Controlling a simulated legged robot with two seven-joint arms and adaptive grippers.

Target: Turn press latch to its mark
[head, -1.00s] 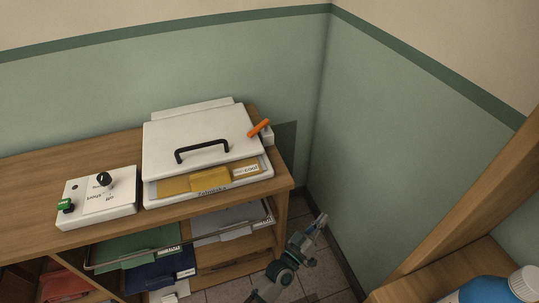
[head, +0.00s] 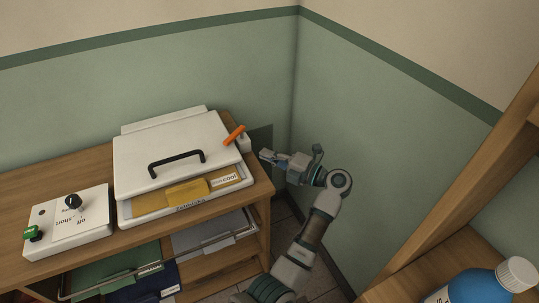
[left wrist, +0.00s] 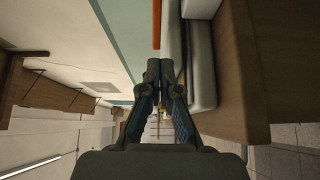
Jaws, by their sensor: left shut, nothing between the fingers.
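The white press (head: 185,140) with a black handle stands on the wooden shelf unit. Its orange latch (head: 234,135) sticks up at a tilt from a white block at the press's right side; in the left wrist view part of the latch (left wrist: 157,24) shows at the top. I cannot make out the mark. My left gripper (head: 264,155) is shut and empty, just right of the latch block, below and apart from the latch. Its fingertips show in the left wrist view (left wrist: 166,70), below the latch. My right gripper is not in view.
A white control box (head: 68,225) with a black knob and a green switch stands left of the press. Folders and trays (head: 205,240) fill the shelves below. A green wall rises close behind and right. A blue bottle (head: 470,287) is at bottom right.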

